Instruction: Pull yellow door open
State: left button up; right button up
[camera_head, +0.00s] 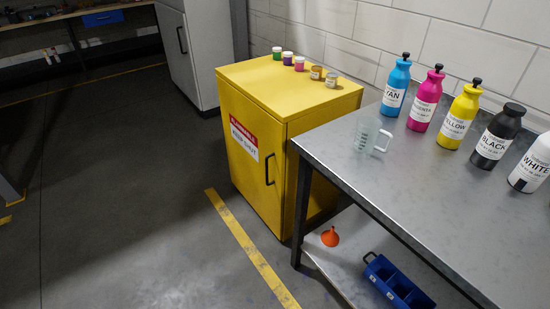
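The yellow cabinet (290,120) stands left of the metal table, against the tiled wall. Its yellow door (245,175) faces left toward the open floor and looks closed. The door bears a red and white flammable label (244,138). A black handle (269,169) is on the door near its right edge. Neither of my grippers shows in the head view.
A metal table (430,210) stands right of the cabinet, with a clear measuring jug (368,137) and several ink bottles. Small jars (299,64) stand on the cabinet. An orange funnel (330,237) and blue bin (395,285) are below. Floor left of the door is clear.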

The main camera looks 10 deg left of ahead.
aim_at(256, 140)
jog(key=i+j+z, duration=0.1)
jog(key=i, duration=0.35)
jog(key=i+j+z, duration=0.1)
jog(key=i+j, duration=0.2)
jog(key=i, duration=0.15)
jog(key=i+j+z, duration=0.1)
jog(key=i+j, duration=0.2)
jog(key=i, duration=0.15)
